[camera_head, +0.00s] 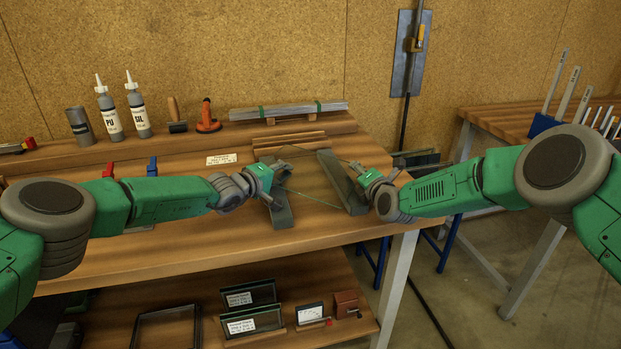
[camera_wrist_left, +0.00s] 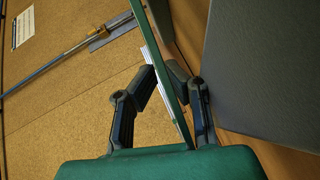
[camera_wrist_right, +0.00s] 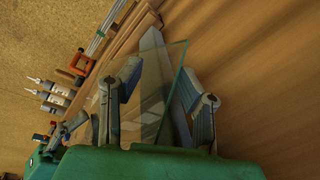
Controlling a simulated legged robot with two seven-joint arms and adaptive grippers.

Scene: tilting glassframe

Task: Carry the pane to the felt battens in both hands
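The clear glass pane (camera_head: 312,190) with green edges lies across the two dark grey battens, the left batten (camera_head: 281,210) and the right batten (camera_head: 343,184), on the workbench. I cannot tell whether it touches them. My left gripper (camera_head: 268,182) is at the pane's left side. In the left wrist view its fingers (camera_wrist_left: 163,72) close on the pane (camera_wrist_left: 184,128), seen edge-on. My right gripper (camera_head: 365,179) is at the right side. In the right wrist view its fingers (camera_wrist_right: 160,76) stand apart, with the pane's edge (camera_wrist_right: 176,82) between them.
Wooden strips (camera_head: 290,141) lie just behind the pane. A back shelf holds bottles (camera_head: 138,112), an orange suction tool (camera_head: 207,117) and a bundle of strips (camera_head: 288,110). The bench's front left is clear (camera_head: 200,248). A second table (camera_head: 510,117) stands right.

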